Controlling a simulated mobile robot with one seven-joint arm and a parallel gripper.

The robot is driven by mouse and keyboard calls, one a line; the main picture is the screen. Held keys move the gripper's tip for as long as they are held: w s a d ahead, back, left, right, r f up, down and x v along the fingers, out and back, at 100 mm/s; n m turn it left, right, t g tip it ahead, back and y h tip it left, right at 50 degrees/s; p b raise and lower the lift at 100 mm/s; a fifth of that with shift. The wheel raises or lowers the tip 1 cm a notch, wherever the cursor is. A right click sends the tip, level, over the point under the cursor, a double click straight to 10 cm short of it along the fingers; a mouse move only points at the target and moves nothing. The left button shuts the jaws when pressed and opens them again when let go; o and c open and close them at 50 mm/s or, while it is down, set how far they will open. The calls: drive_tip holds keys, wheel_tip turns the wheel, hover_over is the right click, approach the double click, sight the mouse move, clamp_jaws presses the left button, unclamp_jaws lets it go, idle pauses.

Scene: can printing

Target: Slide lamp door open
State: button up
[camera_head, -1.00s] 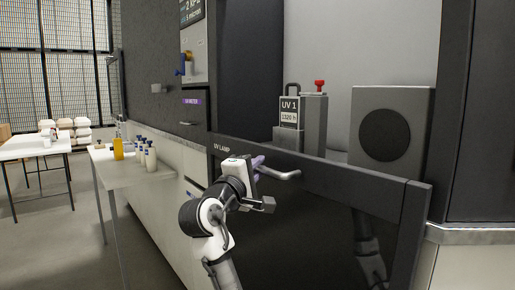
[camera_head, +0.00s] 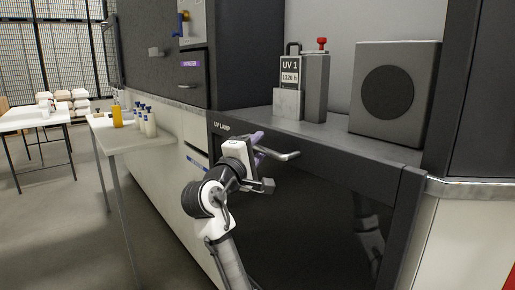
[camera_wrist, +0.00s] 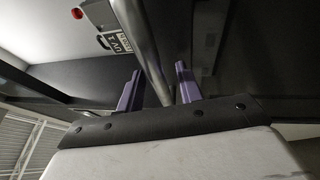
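The lamp door (camera_head: 310,200) is a dark panel labelled UV LAMP on the front of the cabinet. Its top edge stands about level with the counter, just above it at the right end. A light metal bar handle (camera_head: 282,156) sticks out near its upper left. My gripper (camera_head: 258,160) is at this handle. In the wrist view the handle bar (camera_wrist: 151,58) runs between the two purple fingers of my gripper (camera_wrist: 158,86). The fingers are apart, with a gap on each side of the bar. The contact itself is not clear.
On the counter behind the door stand a UV 1 lamp box (camera_head: 313,85) with a red knob and a grey box with a round dark disc (camera_head: 395,95). Left is a side table (camera_head: 140,138) with several bottles.

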drive_tip(key=v, duration=1.4)
drive_tip(key=shift+w+a, duration=0.1)
